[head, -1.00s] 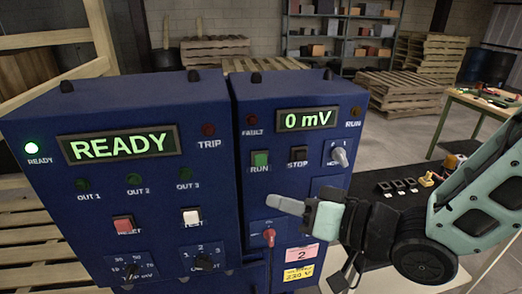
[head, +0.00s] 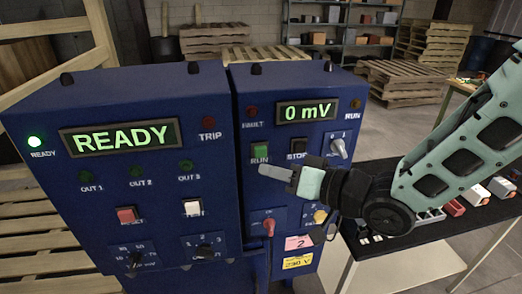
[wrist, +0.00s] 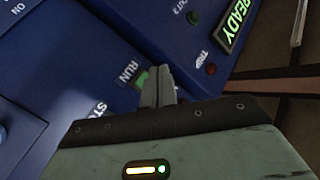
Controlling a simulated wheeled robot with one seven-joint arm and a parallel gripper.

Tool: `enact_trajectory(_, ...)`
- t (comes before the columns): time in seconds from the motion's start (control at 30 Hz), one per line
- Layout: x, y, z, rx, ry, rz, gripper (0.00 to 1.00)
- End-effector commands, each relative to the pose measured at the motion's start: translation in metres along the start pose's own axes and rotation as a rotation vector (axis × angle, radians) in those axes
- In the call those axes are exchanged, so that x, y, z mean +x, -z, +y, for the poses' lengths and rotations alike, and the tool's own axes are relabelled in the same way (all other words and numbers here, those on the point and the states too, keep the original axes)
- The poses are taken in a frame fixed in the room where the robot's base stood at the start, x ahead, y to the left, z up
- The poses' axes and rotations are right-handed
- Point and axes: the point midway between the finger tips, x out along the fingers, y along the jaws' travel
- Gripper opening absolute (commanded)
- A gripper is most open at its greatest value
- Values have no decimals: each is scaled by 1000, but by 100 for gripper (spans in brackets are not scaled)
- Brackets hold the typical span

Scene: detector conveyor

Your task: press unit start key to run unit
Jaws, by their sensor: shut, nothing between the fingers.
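The green RUN key (head: 260,151) sits on the right-hand blue unit (head: 343,112), left of the black STOP key (head: 298,148). The unit's display (head: 306,110) reads 0 mV. My gripper (head: 264,170) is shut and empty, its tip just below the RUN key and label in the head view. In the wrist view the shut fingers (wrist: 157,82) point at the panel beside the RUN label, and a bit of the green key (wrist: 142,79) shows at their left edge. The fingers partly hide the key there. I cannot tell whether they touch it.
The left blue unit (head: 30,180) shows READY on its display (head: 120,137), with a green lamp lit. A red-handled switch (head: 268,226) lies below my gripper. A dark-topped table (head: 440,236) with small parts stands at the right. Pallets and shelves stand behind.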

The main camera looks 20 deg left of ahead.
Motion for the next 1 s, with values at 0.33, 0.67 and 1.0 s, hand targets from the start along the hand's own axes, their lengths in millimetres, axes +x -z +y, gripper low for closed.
enact_trajectory(0.33, 18, 14, 14, 0, 0, 1, 0)
enact_trajectory(0.67, 19, 14, 14, 0, -1, 0, 0)
enact_trajectory(1.0, 19, 14, 14, 0, -1, 0, 0)
